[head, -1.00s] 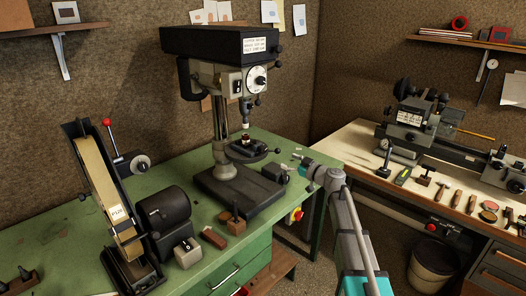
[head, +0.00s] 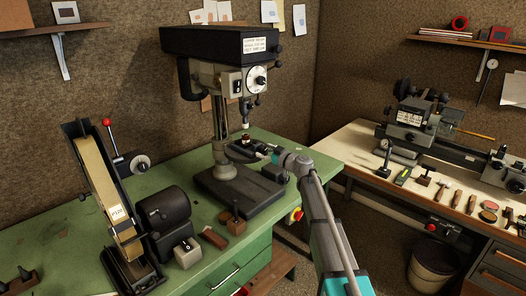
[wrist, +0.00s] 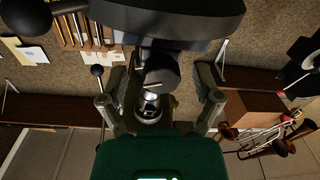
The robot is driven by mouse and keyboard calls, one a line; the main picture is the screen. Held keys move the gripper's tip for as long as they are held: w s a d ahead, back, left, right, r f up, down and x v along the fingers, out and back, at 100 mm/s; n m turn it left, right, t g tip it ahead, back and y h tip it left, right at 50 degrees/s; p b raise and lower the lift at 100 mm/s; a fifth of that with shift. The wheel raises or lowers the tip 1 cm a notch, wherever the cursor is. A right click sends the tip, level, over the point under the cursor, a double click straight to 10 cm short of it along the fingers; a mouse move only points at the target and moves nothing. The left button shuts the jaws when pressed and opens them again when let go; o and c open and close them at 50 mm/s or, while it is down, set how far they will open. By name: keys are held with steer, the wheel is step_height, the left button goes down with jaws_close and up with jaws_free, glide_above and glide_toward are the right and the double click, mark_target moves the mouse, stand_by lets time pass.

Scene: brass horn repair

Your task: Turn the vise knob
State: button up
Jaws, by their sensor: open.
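The drill press (head: 222,120) stands on the green bench, with a small vise (head: 243,141) on its round table. In the head view my gripper (head: 265,151) is at the right side of this table, and its fingers cover much of the vise's right end. The vise knob cannot be made out there. In the wrist view my gripper (wrist: 158,103) is open, with a finger on each side. A dark rounded part (wrist: 160,72), possibly the vise knob, shows between the fingers with gaps on both sides. I cannot tell its depth.
A large dark disc-like part (wrist: 160,18) fills the top of the wrist view, with a black ball handle (wrist: 25,17) at its left. A belt sander (head: 105,190) stands left of the press. The lathe bench (head: 365,146) is at the right.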

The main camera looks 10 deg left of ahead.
steer(key=shift+w+a, duration=0.25)
steer(key=shift+a, duration=0.1)
jaws_close()
stand_by(0.3)
